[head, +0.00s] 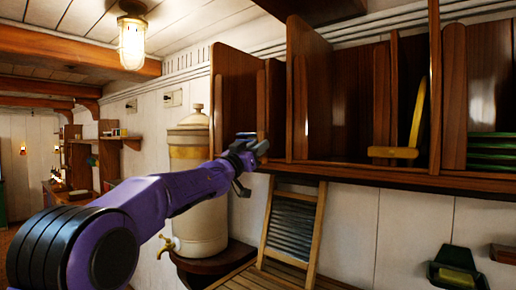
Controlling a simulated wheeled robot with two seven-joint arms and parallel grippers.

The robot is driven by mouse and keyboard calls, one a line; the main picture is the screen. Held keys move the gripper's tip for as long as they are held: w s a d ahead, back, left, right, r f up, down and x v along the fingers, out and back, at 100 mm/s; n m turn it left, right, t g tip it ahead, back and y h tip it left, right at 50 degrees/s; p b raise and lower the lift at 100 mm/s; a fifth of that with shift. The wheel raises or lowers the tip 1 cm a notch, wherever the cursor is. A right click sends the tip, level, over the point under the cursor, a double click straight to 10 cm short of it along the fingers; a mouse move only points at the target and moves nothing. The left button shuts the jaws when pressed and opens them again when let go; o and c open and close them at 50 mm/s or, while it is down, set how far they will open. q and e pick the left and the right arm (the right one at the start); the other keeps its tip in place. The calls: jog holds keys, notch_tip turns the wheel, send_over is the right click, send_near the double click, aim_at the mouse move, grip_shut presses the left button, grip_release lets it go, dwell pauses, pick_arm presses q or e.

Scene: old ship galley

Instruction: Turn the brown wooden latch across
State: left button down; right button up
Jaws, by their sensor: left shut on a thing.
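My left gripper (256,150) reaches in from the left on a purple arm. It is at the lower left edge of the dark brown wooden cabinet (345,172), and its fingers are closed at that edge. The brown wooden latch is small and mostly hidden by the fingers, and I cannot make out how it is turned. My right gripper is not in view.
A cream urn (203,225) with a brass tap stands behind my left arm. A washboard (291,225) leans below the cabinet. Open cabinet bays hold a yellow item (393,152) and green plates (491,152). A green soap dish (455,268) is on the wall at right.

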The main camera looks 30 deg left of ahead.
pick_arm(q)
jog(key=shift+m, duration=0.4)
jog(key=shift+m+g+h, duration=1.05)
jog(key=shift+m+g, duration=0.05)
jog(key=shift+m, duration=2.5)
jog(key=shift+m+g+h, duration=1)
jog(key=shift+m+g, duration=0.1)
jog(key=shift+m, duration=2.5)
jog(key=shift+m+g+h, duration=1.05)
jog(key=shift+m+g, duration=0.05)
jog(key=shift+m, duration=2.5)
jog(key=shift+d+r, duration=0.1)
jog(key=shift+r, duration=0.05)
jog(key=c, duration=0.9)
grip_release()
jog(key=shift+f+b+v, duration=0.2)
jog(key=shift+b+v, duration=2.7)
jog(key=shift+v, duration=2.25)
